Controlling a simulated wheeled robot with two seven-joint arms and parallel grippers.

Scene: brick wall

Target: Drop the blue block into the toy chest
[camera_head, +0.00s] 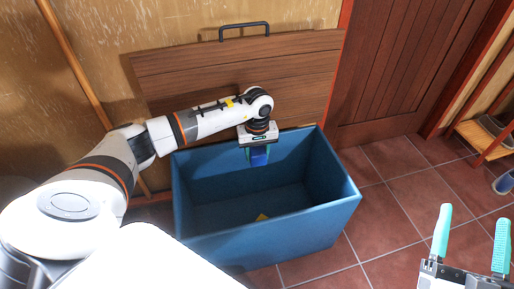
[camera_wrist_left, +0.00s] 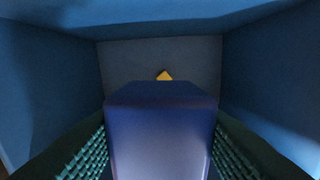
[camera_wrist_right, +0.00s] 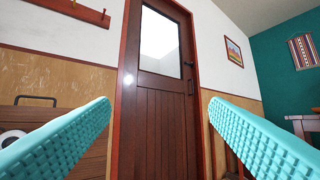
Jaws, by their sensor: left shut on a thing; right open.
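The blue block (camera_head: 260,158) is between the fingers of my left gripper (camera_head: 258,155), which is shut on it. In the left wrist view the block (camera_wrist_left: 160,130) fills the middle between the two green finger pads. The open blue toy chest (camera_head: 290,223) stands on the floor, and the block hangs inside its opening near the back wall, above the chest floor (camera_wrist_left: 125,62). My right gripper (camera_head: 470,240) is open and empty at the lower right, apart from the chest. It also shows open in the right wrist view (camera_wrist_right: 160,135).
A small yellow object (camera_head: 262,217) lies on the chest floor. The wooden lid (camera_head: 230,75) with a black handle stands raised behind the chest, by the wall. A brown door (camera_head: 400,60) and a low wooden shelf (camera_head: 480,140) are to the right. Tiled floor right of the chest is clear.

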